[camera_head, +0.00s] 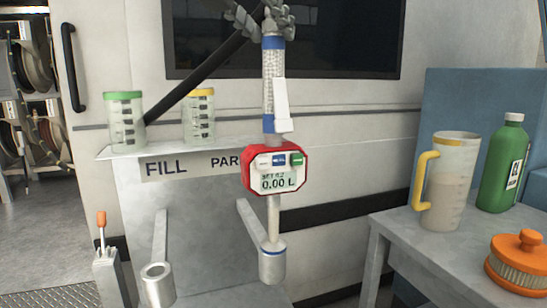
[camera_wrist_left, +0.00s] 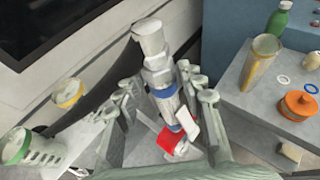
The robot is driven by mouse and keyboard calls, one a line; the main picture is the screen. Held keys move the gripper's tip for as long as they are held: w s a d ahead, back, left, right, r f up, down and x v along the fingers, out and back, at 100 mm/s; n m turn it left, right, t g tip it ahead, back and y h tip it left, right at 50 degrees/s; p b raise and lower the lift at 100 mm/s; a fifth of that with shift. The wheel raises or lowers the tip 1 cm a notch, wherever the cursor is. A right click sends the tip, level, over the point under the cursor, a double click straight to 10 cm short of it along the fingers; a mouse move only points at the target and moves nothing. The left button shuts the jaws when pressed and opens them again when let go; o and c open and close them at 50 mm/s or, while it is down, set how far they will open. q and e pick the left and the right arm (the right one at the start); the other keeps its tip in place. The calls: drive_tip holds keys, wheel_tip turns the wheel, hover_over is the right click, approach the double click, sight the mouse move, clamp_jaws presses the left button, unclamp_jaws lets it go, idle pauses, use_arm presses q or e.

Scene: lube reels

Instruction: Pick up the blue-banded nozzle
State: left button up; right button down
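The blue-banded nozzle (camera_head: 273,85) stands upright, with a white mesh grip between two blue bands, a white lever and a red meter reading 0.00 L. Its spout goes down into a grey cup with a blue ring (camera_head: 272,262). My left gripper (camera_head: 262,16) is at the nozzle's top end, partly cut off by the picture's upper edge. In the left wrist view, the nozzle (camera_wrist_left: 160,75) lies between the spread fingers of my left gripper (camera_wrist_left: 160,92), which look open around it. Contact cannot be made out. My right gripper is not in view.
A shelf (camera_head: 170,150) behind holds a green-rimmed jar (camera_head: 124,122) and a yellow-rimmed jar (camera_head: 200,117). An empty cup (camera_head: 158,285) is at lower left.

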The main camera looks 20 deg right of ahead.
use_arm(q)
clamp_jaws()
